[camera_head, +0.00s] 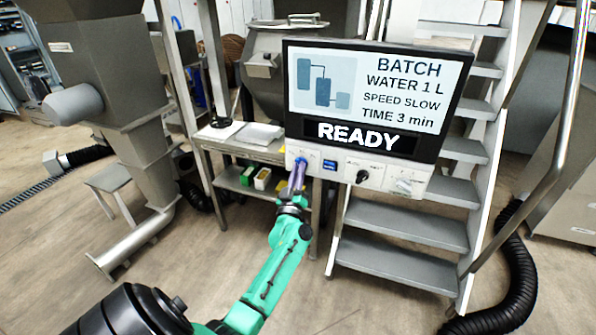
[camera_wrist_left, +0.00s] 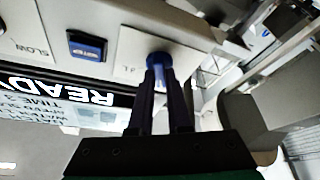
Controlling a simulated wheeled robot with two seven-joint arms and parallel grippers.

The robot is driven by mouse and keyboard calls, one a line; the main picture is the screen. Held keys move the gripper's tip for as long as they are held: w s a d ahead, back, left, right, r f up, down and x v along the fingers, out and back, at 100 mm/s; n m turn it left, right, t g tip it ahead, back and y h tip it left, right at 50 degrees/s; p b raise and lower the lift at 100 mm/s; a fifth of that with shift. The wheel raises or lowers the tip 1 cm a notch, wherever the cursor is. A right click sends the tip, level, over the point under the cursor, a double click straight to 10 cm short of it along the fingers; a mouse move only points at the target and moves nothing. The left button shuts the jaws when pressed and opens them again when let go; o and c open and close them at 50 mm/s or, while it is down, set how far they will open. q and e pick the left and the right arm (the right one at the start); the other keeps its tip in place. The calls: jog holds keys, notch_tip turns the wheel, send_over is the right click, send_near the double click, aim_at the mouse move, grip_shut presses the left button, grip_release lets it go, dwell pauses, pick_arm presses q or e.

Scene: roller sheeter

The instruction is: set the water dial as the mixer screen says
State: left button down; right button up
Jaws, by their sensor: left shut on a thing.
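The mixer screen (camera_head: 372,95) reads BATCH, WATER 1 L, SPEED SLOW, TIME 3 min, with READY on a dark band below. A white control panel (camera_head: 340,182) runs under the screen. My left gripper (camera_head: 299,170) reaches its left end. In the left wrist view, the gripper (camera_wrist_left: 160,72) is shut on a round blue dial (camera_wrist_left: 158,57), taken to be the water dial. The fingers hide much of it, so its pointer cannot be read. An upside-down mark beside it is hard to read. My right gripper is out of view.
A blue button (camera_head: 329,165), a black knob (camera_head: 362,177) and a pale knob (camera_head: 404,185) sit right of the dial. Grey steps (camera_head: 400,228) with a handrail stand behind the screen. A metal table (camera_head: 240,150) and hopper stand to the left.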

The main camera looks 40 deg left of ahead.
pick_arm(q)
jog(key=n+g+p, duration=0.1)
jog(key=n, duration=0.1)
jog(key=n+g+y+p, duration=0.1)
jog(key=n, duration=0.2)
jog(key=shift+p, duration=0.35)
jog(key=c, duration=0.9)
grip_release()
jog(key=shift+o, duration=0.2)
jog(key=shift+d, duration=0.1)
jog(key=p+v, duration=0.2)
jog(key=v, duration=1.2)
jog(key=shift+s+d+f+p, duration=0.15)
jog(key=shift+d+f+p, duration=0.05)
jog(key=shift+p, duration=0.1)
